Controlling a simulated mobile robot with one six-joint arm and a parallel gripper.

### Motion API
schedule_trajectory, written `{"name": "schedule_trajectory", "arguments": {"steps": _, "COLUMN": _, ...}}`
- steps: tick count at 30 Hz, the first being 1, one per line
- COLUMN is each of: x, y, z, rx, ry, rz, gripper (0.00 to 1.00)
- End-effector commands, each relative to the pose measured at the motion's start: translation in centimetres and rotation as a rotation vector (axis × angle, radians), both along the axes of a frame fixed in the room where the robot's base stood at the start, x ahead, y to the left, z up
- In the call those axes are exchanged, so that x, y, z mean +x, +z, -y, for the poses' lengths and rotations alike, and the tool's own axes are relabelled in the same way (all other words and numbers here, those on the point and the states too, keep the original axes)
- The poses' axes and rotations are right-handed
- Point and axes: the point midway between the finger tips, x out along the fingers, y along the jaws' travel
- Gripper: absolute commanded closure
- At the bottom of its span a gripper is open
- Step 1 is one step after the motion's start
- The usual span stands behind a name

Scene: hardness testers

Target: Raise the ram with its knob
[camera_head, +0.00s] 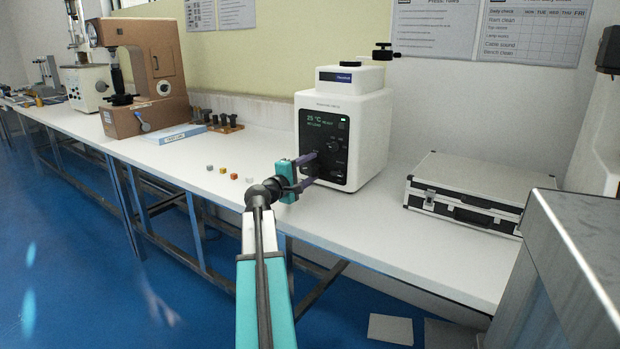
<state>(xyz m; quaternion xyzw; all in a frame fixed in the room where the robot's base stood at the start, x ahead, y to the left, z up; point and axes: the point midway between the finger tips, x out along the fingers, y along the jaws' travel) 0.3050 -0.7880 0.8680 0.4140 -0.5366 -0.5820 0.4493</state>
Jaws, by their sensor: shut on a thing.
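A white bench tester (360,130) stands near the wall, with a dark front panel (335,168) whose lit display reads 25 °C. A dark round knob (333,146) shows on the panel. Black knobs (382,50) stand on a rod above the tester's top. No ram can be made out. My gripper (313,168), with purple fingers, reaches the left lower part of the panel. It is shut on a small part there, probably a panel knob; the fingers mostly hide it.
A silver case (467,192) lies right of the tester. Several small cubes (222,170) lie on the white bench (250,140) to the left. A brown tester (150,70) and a blue book (178,134) are farther left. A grey metal cabinet (565,270) stands at the right front.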

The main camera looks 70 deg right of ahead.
Motion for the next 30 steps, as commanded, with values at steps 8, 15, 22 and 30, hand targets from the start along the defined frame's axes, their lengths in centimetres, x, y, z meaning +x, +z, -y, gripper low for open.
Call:
{"name": "schedule_trajectory", "arguments": {"steps": 8, "x": -0.11, "y": -0.41, "z": -0.05, "rx": -0.024, "ry": -0.003, "rz": 0.103, "gripper": 0.71}}
{"name": "schedule_trajectory", "arguments": {"steps": 15, "x": -0.21, "y": -0.25, "z": -0.01, "rx": -0.031, "ry": -0.004, "rz": 0.129, "gripper": 0.71}}
{"name": "schedule_trajectory", "arguments": {"steps": 22, "x": -0.24, "y": -0.23, "z": -0.01, "rx": -0.031, "ry": -0.005, "rz": 0.129, "gripper": 0.71}}
{"name": "schedule_trajectory", "arguments": {"steps": 30, "x": -0.19, "y": -0.19, "z": 0.01, "rx": -0.032, "ry": -0.004, "rz": 0.128, "gripper": 0.30}}
